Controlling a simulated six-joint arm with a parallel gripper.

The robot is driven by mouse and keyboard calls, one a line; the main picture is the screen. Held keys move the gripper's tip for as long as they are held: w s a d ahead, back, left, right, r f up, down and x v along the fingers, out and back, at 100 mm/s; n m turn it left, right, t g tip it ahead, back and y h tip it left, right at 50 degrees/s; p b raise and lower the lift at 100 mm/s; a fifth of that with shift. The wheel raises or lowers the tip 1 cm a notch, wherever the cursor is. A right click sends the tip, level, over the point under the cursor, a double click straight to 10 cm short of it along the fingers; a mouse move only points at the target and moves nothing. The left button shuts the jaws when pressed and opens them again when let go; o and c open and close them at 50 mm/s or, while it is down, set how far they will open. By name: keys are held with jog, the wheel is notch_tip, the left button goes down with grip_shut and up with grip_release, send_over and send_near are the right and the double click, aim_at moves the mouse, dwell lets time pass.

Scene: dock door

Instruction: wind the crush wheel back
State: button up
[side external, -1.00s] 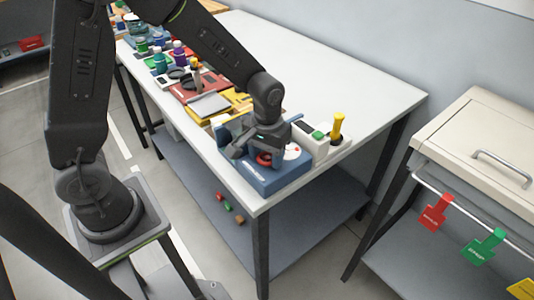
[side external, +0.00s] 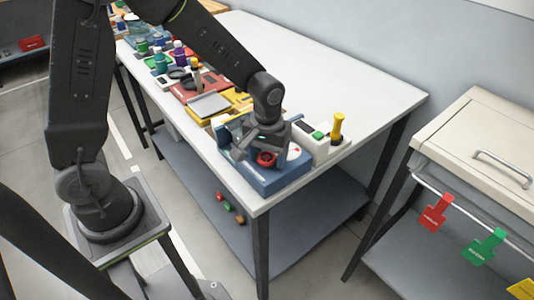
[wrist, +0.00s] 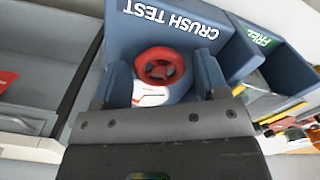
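The crush wheel is a red ring with a spoked hub (wrist: 160,66) on the blue crush test unit (wrist: 190,22). In the side view the wheel (side external: 267,159) sits on top of the blue unit (side external: 277,183) at the table's near corner. My gripper (side external: 264,152) points down over it, partly covering the unit. In the wrist view my gripper's two fingers (wrist: 165,73) stand apart, one on each side of the wheel, with gaps to its rim. A white face with a red mark (wrist: 150,95) shows partly between the fingers, cut off by the gripper body.
A white unit with a green button and a yellow-handled post (side external: 337,126) stands right of the blue unit. The table's far right is clear.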

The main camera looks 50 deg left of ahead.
aim_at(267, 157)
jog(key=shift+o, duration=0.6)
notch_tip(267, 157, up, 14)
jog(key=shift+f, duration=0.1)
jog(key=s+a+r+m+t, duration=0.1)
jog(key=s+r+m+t, duration=0.1)
jog(key=s, duration=0.5)
jog(key=s+a+r+m+t, duration=0.2)
jog(key=s+m+t, duration=0.1)
jog(key=s, duration=0.5)
jog(key=shift+r+m+t, duration=0.25)
jog(key=shift+m+t, duration=0.05)
